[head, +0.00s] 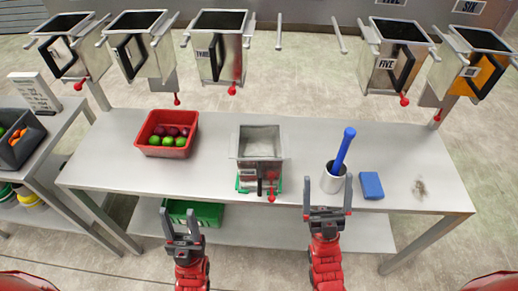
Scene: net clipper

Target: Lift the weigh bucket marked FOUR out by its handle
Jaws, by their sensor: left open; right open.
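A metal weigh bucket (259,144) stands upright on the table's middle, on something green (240,185). Its open top faces up. A dark handle and a red knob (271,197) show at its front; its small label is too small to read. In the row above, one bucket is marked THREE (229,22) and one FIVE (402,28); between them are two bare rails (338,35) with no bucket. My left gripper (181,223) is open and empty in front of the table, left of the standing bucket. My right gripper (327,198) is open and empty at the table's front edge, right of it.
A red crate (149,152) of fruit stands left on the table (215,178). A metal cup (333,182) with a blue-handled tool (345,147) and a blue block (371,185) stand right, close to my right gripper. A green crate (208,213) is on the lower shelf.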

